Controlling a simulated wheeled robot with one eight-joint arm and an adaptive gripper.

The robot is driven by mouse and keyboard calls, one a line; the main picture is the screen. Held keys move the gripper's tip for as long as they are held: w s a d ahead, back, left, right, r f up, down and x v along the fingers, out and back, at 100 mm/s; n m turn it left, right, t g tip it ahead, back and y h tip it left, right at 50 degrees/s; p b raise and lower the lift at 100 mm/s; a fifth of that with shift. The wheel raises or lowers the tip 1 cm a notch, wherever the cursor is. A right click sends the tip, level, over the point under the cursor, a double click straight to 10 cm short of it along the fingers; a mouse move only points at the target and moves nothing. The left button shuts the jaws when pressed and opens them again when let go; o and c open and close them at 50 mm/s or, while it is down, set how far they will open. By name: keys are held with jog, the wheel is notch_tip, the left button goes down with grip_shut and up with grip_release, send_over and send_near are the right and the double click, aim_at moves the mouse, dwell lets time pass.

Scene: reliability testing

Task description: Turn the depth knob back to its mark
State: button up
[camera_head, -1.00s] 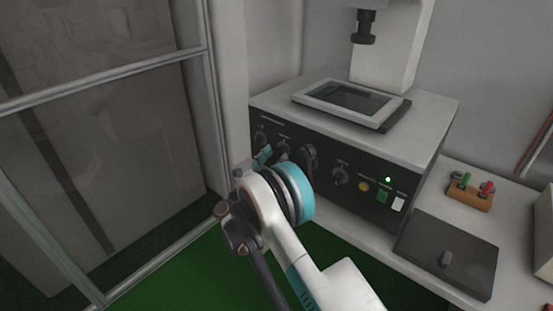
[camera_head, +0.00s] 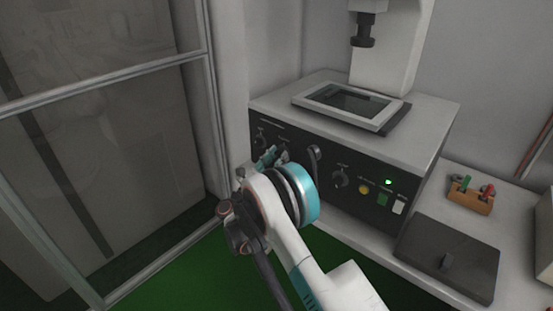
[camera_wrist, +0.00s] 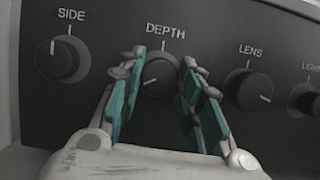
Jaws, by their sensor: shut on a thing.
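The depth knob (camera_wrist: 158,76) is a dark round knob with a pale pointer line, under the label DEPTH on the black front panel. In the wrist view my gripper (camera_wrist: 168,78) has its two teal-padded fingers on either side of this knob, shut on it. The pointer aims to the lower left. In the head view my gripper (camera_head: 268,158) is at the left part of the panel, and my wrist hides the depth knob there.
The side knob (camera_wrist: 62,58) is left of the depth knob and the lens knob (camera_wrist: 247,89) right of it. The machine (camera_head: 425,105) has a framed plate on top. A dark flat box (camera_head: 450,262) and a wooden block with coloured pegs (camera_head: 470,199) lie on the bench.

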jog(key=shift+h, duration=0.3)
jog(key=m+g, duration=0.1)
jog(key=m, duration=0.2)
jog(key=m+g+h, duration=0.1)
jog(key=m, duration=0.2)
jog(key=m+g+h, duration=0.1)
jog(key=m, duration=0.2)
jog(key=shift+w+a+g, duration=0.1)
jog(key=shift+a+g, duration=0.05)
jog(key=shift+g, duration=0.25)
jog(key=m+g, duration=0.1)
jog(key=m, duration=0.2)
jog(key=m+g, duration=0.2)
jog(key=m, duration=0.2)
jog(key=shift+r, duration=0.2)
jog(key=m, duration=0.3)
jog(key=m+g+y+p, duration=0.1)
jog(key=m, duration=0.2)
jog(key=shift+r+m+g+p, duration=0.15)
jog(key=shift+m+g+p, duration=0.15)
jog(key=m+y+p, duration=0.1)
jog(key=m+y, duration=0.1)
jog(key=m, duration=0.2)
jog(key=shift+m+g+y+p, duration=0.3)
jog(key=shift+m, duration=0.1)
jog(key=o, duration=1.1)
jog(key=shift+c, duration=0.2)
